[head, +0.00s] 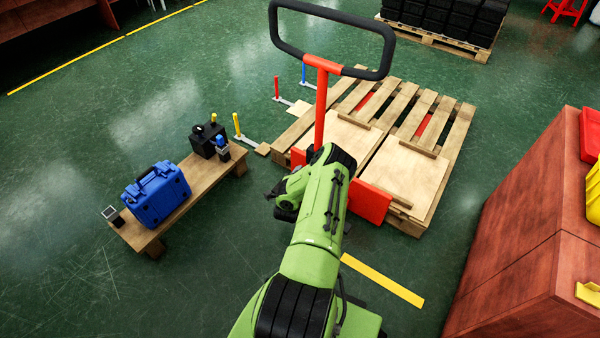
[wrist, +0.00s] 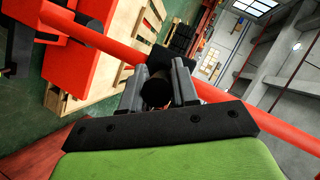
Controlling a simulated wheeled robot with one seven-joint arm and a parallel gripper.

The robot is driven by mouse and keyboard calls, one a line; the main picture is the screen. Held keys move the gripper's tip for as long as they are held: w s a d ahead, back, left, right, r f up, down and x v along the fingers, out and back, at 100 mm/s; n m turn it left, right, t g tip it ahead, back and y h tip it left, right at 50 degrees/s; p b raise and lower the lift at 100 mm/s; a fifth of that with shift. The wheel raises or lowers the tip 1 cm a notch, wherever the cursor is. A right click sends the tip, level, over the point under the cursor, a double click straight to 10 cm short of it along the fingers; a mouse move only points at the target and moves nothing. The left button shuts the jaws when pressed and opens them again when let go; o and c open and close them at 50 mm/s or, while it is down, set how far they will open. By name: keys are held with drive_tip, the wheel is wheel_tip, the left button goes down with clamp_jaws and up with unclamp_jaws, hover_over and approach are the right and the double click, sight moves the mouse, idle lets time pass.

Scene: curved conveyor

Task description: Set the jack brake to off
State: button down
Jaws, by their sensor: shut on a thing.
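The pallet jack's red column (head: 320,115) rises from the wooden pallet to a black loop handle (head: 275,25) in the head view. Its red body (head: 369,203) shows beside my arm. In the wrist view the red column (wrist: 95,40) crosses diagonally behind my gripper (wrist: 159,78). The grey jaws are closed around a dark rounded piece (wrist: 156,93), seemingly a knob or pedal on the jack; I cannot tell for sure that it is the brake, nor its setting.
A low wooden bench (head: 200,188) at left holds a blue case (head: 157,194) and small devices. The wooden pallet (head: 440,165) lies beyond the jack. A reddish cabinet (head: 530,235) stands at right. Green floor is open at left.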

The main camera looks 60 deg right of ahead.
drive_tip(key=r+y+p, duration=0.2)
drive_tip(key=p, duration=0.1)
drive_tip(key=shift+d+r, duration=0.2)
drive_tip(key=shift+s+d+r+m+y+p, duration=0.15)
drive_tip(key=shift+r+m+y+p, duration=0.1)
drive_tip(key=shift+y+p, duration=0.3)
drive_tip(key=shift+w+d+r+m+y+p, duration=0.15)
drive_tip(key=shift+r+m+y+p, duration=0.1)
drive_tip(key=shift+y+p, duration=0.25)
drive_tip(key=c, duration=0.9)
unclamp_jaws()
drive_tip(key=shift+s, duration=0.1)
drive_tip(key=p+v, duration=0.8)
drive_tip(key=v, duration=0.7)
drive_tip(key=shift+s+a+r+p, duration=0.1)
drive_tip(key=shift+a+r+p, duration=0.1)
drive_tip(key=shift+r+p, duration=0.2)
